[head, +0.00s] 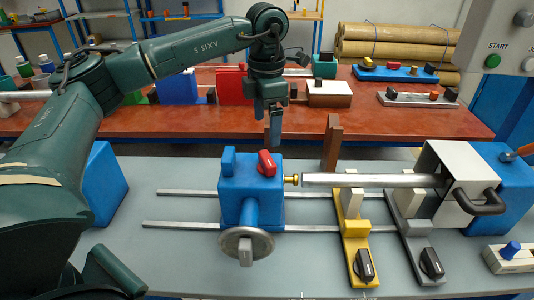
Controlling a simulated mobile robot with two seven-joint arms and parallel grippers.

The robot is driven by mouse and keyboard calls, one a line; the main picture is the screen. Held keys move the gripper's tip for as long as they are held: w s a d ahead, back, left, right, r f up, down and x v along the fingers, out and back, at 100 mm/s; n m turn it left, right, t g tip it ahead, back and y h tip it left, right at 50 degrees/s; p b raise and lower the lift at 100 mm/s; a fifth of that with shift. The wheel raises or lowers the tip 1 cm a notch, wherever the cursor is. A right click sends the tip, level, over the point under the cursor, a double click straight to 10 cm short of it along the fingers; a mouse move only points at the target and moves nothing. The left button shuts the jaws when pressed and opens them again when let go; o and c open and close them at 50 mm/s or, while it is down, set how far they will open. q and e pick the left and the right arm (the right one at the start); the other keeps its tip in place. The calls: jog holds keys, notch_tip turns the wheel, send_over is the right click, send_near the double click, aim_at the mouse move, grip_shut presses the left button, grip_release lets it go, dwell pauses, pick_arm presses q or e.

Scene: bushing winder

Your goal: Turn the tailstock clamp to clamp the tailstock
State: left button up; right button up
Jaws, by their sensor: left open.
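The tailstock (236,202) is a blue block standing on two parallel rails, with a grey handwheel (246,244) on its front and a brass tip pointing right. A short red lever (267,163) sits tilted on its top right, and an upright blue lever (229,161) is at its top left. Which of these is the clamp is not marked. My left gripper (273,131) hangs pointing down, above and apart from the red lever. It is open and empty; its fingers overlap in this view. My right gripper is not in view.
A grey bar (372,180) runs right from the brass tip to a white headstock (447,183). Yellow (355,237) and grey (414,237) supports with black knobs stand across the rails. A brown post (332,143) rises behind.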

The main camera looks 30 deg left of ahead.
aim_at(267, 158)
pick_arm(q)
notch_tip(267, 158, down, 10)
jog(key=shift+r+p, duration=0.25)
jog(key=shift+p, duration=0.1)
jog(key=shift+c, duration=0.3)
